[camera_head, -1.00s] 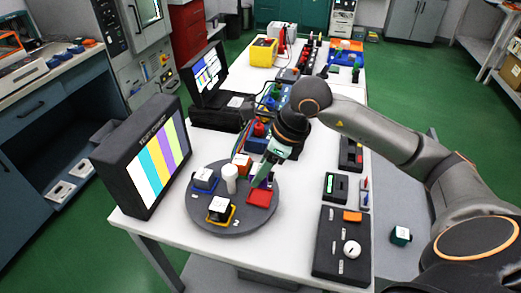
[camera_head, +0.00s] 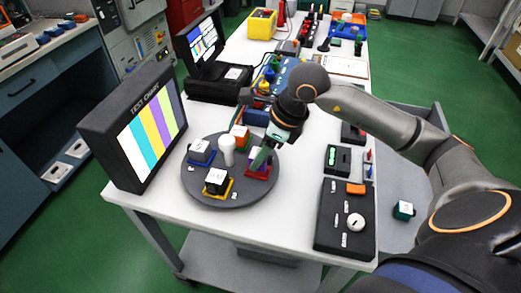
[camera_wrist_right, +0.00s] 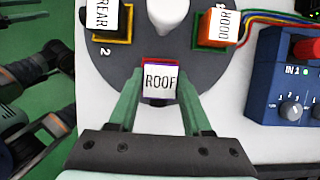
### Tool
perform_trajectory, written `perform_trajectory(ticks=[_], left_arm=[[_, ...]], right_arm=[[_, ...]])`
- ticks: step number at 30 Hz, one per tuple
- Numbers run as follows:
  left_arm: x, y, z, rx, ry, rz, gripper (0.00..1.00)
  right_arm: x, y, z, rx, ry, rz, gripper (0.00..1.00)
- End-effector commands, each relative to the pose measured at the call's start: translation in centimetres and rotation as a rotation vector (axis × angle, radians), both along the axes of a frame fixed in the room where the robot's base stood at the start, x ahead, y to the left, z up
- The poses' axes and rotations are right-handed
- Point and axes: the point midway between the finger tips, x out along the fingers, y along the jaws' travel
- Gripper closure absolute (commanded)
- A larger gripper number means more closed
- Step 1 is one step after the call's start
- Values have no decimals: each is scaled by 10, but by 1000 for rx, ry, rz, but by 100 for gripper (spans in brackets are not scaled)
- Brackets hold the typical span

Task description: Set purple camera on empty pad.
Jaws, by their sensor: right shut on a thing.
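The purple camera (camera_head: 259,164) has a white top that reads ROOF in the right wrist view (camera_wrist_right: 160,81). My right gripper (camera_head: 262,157) is shut on it, with one green finger on each side in the right wrist view (camera_wrist_right: 160,100). The camera is over the red pad (camera_head: 250,174) on the grey round turntable (camera_head: 240,199). A red rim shows along its far edge in the right wrist view. It looks upright and at or very near the pad; I cannot tell if they touch. My left gripper is not in view.
Other cameras sit on the turntable: one on a blue pad (camera_head: 200,152), one on a yellow pad (camera_head: 216,182), and an orange one (camera_head: 239,133). A white post (camera_head: 226,152) stands in the middle. The test chart screen (camera_head: 140,125) is left, a dark control box (camera_head: 345,220) right.

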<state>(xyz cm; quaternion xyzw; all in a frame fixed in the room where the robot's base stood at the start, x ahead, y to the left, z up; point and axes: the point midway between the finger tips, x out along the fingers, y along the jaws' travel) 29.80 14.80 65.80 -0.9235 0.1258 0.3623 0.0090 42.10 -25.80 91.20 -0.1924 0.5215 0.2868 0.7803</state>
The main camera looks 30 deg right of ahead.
Motion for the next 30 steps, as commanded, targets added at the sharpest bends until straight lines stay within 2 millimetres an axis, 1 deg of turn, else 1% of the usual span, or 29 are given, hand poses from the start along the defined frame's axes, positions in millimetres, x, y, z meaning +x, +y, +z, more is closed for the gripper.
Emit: perform_trajectory(ticks=[4,10,18,30], left_arm=[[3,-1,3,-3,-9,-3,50],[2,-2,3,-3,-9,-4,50],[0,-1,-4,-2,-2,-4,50],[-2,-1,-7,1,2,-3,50]], right_arm=[[0,0,-1,1,-1,0,100],[0,0,-1,1,-1,0,100],[0,0,0,7,-7,-2,100],[0,0,0,7,-7,-2,100]])
